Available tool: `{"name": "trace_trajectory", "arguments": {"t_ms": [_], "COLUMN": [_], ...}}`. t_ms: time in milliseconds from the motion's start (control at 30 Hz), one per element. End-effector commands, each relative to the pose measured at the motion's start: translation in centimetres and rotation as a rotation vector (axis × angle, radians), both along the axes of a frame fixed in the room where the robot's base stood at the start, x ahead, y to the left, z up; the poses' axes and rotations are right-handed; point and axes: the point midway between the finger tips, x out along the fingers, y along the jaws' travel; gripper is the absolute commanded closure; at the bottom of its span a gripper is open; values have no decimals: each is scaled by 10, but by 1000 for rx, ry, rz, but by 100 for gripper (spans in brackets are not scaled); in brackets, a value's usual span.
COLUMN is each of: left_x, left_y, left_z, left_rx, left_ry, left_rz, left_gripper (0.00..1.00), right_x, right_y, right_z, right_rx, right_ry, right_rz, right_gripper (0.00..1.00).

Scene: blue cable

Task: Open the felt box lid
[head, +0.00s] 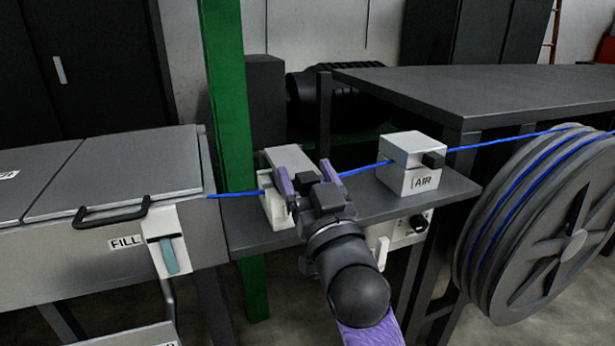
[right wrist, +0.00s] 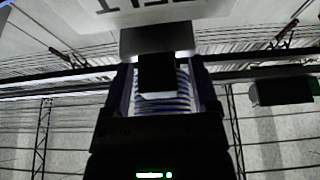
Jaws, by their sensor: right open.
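The white felt box (head: 277,211) stands on the grey shelf, partly hidden behind my right gripper. The blue cable (head: 236,195) meets it from the left and comes out on its right side. My right gripper (head: 307,181) is at the box's right side with its purple-edged fingers apart. In the right wrist view a dark block (right wrist: 157,42) juts from the white labelled face, in line with the open right gripper (right wrist: 165,72). A black piece sits between the fingers; I cannot tell whether they touch it. My left gripper is out of view.
A white AIR box (head: 405,182) with a dark knob stands to the right on the same shelf (head: 350,206). A large cable reel (head: 545,225) is at the right. A closed grey tank (head: 115,175) is at the left, and a green post (head: 228,110) rises behind.

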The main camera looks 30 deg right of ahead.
Motion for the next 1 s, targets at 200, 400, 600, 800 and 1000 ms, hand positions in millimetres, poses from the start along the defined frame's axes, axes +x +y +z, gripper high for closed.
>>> {"name": "trace_trajectory", "arguments": {"t_ms": [200, 400, 600, 800, 1000], "left_x": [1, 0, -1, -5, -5], "left_y": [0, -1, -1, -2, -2], "left_z": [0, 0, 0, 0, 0], "left_rx": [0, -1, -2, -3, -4], "left_ry": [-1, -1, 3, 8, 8], "left_rz": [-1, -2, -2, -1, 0], "left_gripper": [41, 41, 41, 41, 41], "right_x": [0, 0, 0, 0, 0], "right_y": [0, 0, 0, 0, 0], "right_z": [0, 0, 0, 0, -1], "right_rx": [0, 0, 0, 0, 0], "right_ry": [0, 0, 0, 1, 1], "right_rz": [0, 0, 0, 0, 0], "right_gripper": [55, 98, 100, 100, 100]}}
